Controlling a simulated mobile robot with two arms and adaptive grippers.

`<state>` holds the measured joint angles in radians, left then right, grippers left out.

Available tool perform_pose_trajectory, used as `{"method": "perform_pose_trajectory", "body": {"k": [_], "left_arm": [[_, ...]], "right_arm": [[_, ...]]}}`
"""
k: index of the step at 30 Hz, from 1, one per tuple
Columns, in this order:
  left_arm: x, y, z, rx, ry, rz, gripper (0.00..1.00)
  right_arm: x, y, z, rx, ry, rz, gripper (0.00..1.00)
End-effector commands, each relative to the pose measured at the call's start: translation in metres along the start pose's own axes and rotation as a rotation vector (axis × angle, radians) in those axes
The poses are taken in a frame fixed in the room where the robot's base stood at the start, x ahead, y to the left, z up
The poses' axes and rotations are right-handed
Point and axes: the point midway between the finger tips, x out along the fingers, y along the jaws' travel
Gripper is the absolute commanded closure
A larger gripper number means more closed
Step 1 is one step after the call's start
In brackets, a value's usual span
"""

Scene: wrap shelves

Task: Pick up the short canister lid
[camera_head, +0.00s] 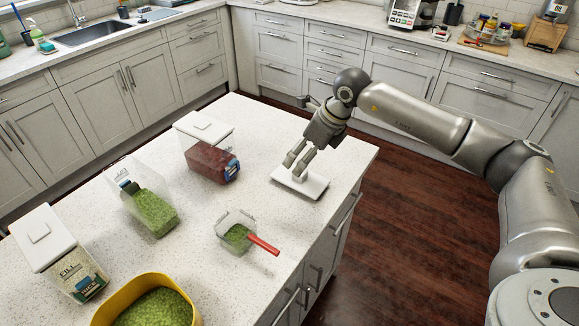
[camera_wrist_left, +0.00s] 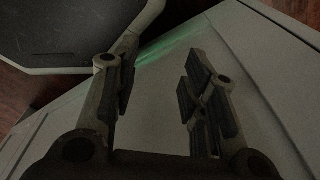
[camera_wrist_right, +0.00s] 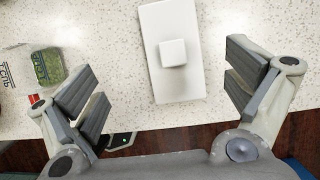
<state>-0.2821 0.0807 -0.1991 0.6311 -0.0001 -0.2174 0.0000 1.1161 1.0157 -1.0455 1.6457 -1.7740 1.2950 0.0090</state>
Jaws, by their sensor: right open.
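The short canister lid (camera_head: 312,187) is a flat white rectangle lying on the speckled counter near its right edge. In the right wrist view the lid (camera_wrist_right: 168,82) shows its square raised knob (camera_wrist_right: 173,52) on top. My right gripper (camera_head: 298,166) is open and points down over the lid. In the right wrist view its fingers stand wide apart, left and right of the lid, with nothing between them gripped. My left gripper (camera_wrist_left: 160,75) is open and empty, in front of a pale cabinet panel; it is not in the head view.
A canister with dark red contents (camera_head: 208,163), two more canisters, and a yellow bowl (camera_head: 102,318) stand left. Counter around the lid is clear.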

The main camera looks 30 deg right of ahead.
Motion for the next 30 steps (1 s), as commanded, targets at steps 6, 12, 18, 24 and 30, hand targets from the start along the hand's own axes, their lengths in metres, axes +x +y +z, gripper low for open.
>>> {"method": "perform_pose_trajectory", "body": {"k": [6,12,18,24,30], "left_arm": [[-0.007,-0.001,-0.005,0.000,0.005,-0.001,0.60],[-0.016,0.006,0.037,0.001,-0.058,0.007,0.60],[-0.023,0.007,0.042,0.001,-0.066,0.009,0.60],[-0.036,0.002,0.007,0.002,-0.016,0.003,0.60],[-0.039,0.002,0.003,0.001,-0.010,0.003,0.60]], "right_arm": [[0.015,-0.012,-0.007,0.005,0.035,-0.031,0.02],[0.044,-0.013,-0.007,0.004,0.031,-0.030,0.02],[0.057,-0.014,-0.008,0.005,0.032,-0.029,0.02],[0.084,-0.017,-0.010,0.005,0.031,-0.028,0.02],[0.102,-0.018,-0.011,0.003,0.028,-0.031,0.02]]}}
